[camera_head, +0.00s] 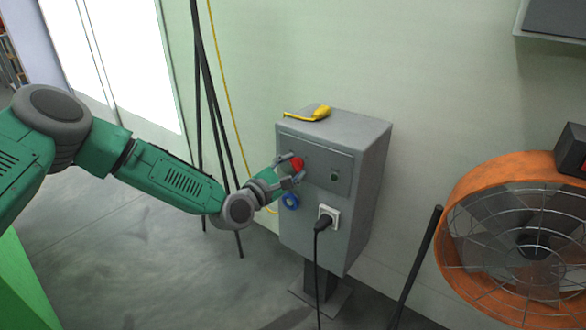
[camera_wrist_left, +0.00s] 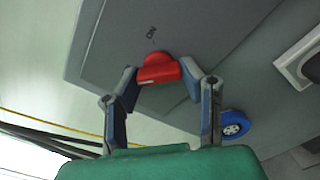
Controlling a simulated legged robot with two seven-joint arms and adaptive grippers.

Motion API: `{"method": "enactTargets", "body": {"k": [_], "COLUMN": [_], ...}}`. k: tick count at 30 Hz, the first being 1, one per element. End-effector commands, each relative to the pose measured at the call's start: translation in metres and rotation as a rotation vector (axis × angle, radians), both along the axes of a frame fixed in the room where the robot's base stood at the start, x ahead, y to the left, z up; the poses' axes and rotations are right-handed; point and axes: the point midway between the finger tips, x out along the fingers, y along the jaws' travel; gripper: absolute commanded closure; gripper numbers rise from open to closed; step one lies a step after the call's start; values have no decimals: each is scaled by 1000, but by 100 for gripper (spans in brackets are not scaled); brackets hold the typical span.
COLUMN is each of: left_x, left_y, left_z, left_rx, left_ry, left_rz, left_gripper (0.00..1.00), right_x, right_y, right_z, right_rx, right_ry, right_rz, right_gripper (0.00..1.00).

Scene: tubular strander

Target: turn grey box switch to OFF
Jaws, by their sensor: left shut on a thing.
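The grey box (camera_head: 358,215) stands on a post against the wall. Its red switch (camera_head: 297,163) is on the upper left of the front panel. In the left wrist view the red switch (camera_wrist_left: 158,68) sits between my left gripper's fingers, with an "ON" label beside it on the panel. My left gripper (camera_head: 290,172) is at the switch and shut on it; the gripper (camera_wrist_left: 160,82) also shows in the left wrist view. No OFF label can be read. My right gripper is not in view.
A yellow tool (camera_head: 308,114) lies on the box. A plug (camera_head: 324,221) with a hanging black cable sits in a white socket below the panel. A blue round thing (camera_head: 290,201) is under the gripper. An orange fan (camera_head: 450,228) stands at the right. Black cables hang behind my arm.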

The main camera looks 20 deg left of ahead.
Motion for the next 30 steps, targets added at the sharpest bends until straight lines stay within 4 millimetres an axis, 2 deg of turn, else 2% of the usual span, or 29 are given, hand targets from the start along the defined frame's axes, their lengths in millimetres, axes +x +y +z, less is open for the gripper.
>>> {"method": "enactTargets", "body": {"k": [1,2,3,12,16,30], "left_x": [-3,-3,-3,-2,-11,-96], "left_y": [2,2,2,1,5,37], "left_z": [-9,-9,-9,-3,-3,-5], "left_rx": [3,3,4,2,1,-1], "left_ry": [18,18,17,6,6,10], "left_rz": [0,0,0,1,1,2], "left_gripper": [62,51,45,45,45,45], "right_x": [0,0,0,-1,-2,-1], "right_y": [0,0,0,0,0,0], "right_z": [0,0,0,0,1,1], "right_rx": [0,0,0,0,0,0], "right_ry": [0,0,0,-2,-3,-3], "right_rz": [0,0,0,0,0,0], "right_gripper": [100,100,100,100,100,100]}}
